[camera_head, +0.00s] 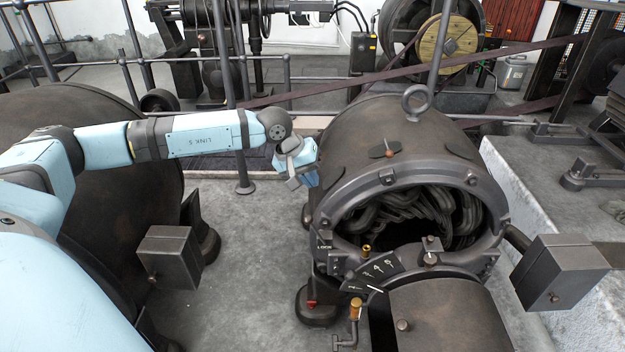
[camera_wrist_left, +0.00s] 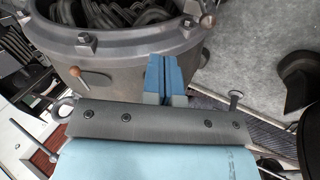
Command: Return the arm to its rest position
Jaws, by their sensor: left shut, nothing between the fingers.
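My left arm (camera_head: 200,135) reaches in from the left, stretched out over the floor gap between two dark machines. My left gripper (camera_head: 307,178) hangs at its end, beside the left flank of the open dynamo (camera_head: 345,135). In the left wrist view the two blue fingers (camera_wrist_left: 165,72) lie together, shut and empty. The dynamo's grey rim (camera_wrist_left: 130,50) shows behind them, with a wooden-knobbed lever (camera_wrist_left: 90,78) at its side. I cannot tell whether the gripper touches the dynamo. My right gripper does not show.
A large dark drum (camera_head: 130,125) stands at the left, under my arm. A vertical railing post (camera_head: 240,110) rises just behind the arm. Grey boxes (camera_head: 170,258) (camera_head: 560,270) stick out at both sides. Bare floor (camera_head: 245,270) lies left of the dynamo. Belts cross behind.

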